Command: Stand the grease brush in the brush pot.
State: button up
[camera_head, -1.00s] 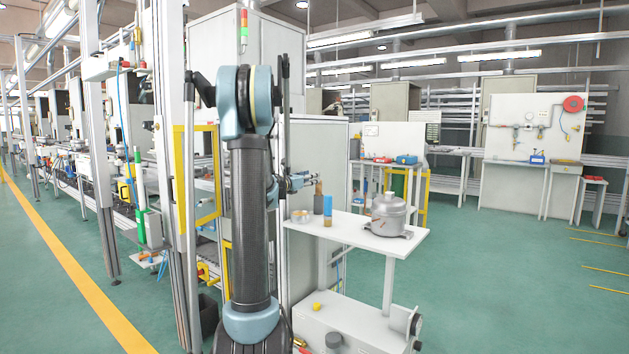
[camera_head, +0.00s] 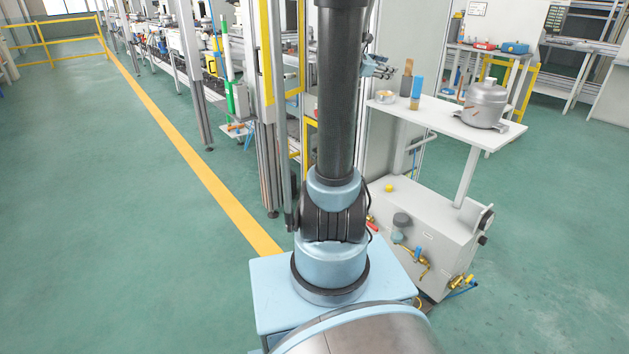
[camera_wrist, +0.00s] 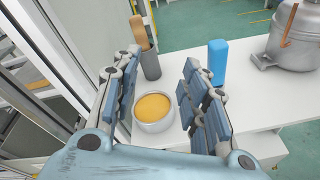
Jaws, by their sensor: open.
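A grey round brush pot (camera_wrist: 150,66) stands on the white bench top, and the wooden grease brush (camera_wrist: 138,32) rises from its mouth, tilted. In the head view the brush (camera_head: 407,68) shows as a small brown upright shape. My gripper (camera_wrist: 157,64) is open and empty. Its fingers frame the pot and a tin of yellow grease (camera_wrist: 154,108) in the wrist view, touching neither as far as I can see. In the head view my gripper (camera_head: 378,67) is small, above the tin (camera_head: 384,97). The brush's lower end is hidden.
A blue upright object (camera_wrist: 217,62) stands right of the pot. A grey metal compressor (camera_head: 483,103) stands farther right on the white bench (camera_head: 445,117). A yellow-edged frame (camera_head: 294,50) and posts stand left of the bench. Bare bench top lies between the blue object and compressor.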

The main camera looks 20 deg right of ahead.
jog(key=s+a+f+m+g+y, duration=0.1)
jog(key=s+a+f+m+y, duration=0.4)
jog(key=s+a+f, duration=0.3)
jog(key=s+a+f+m+g+y, duration=0.1)
jog(key=s+a+f+m+y, duration=0.3)
jog(key=s+a, duration=0.9)
jog(key=s+a+f+m+g+y, duration=0.1)
jog(key=s+a+f+m+y, duration=0.4)
jog(key=s+a+f+m, duration=0.3)
jog(key=s+a+f, duration=0.2)
jog(key=a+f, duration=0.2)
jog(key=a, duration=0.1)
jog(key=shift+s+a+f+y, duration=0.15)
jog(key=shift+a+f+y, duration=0.15)
jog(key=shift+a, duration=0.1)
jog(key=shift+c, duration=0.5)
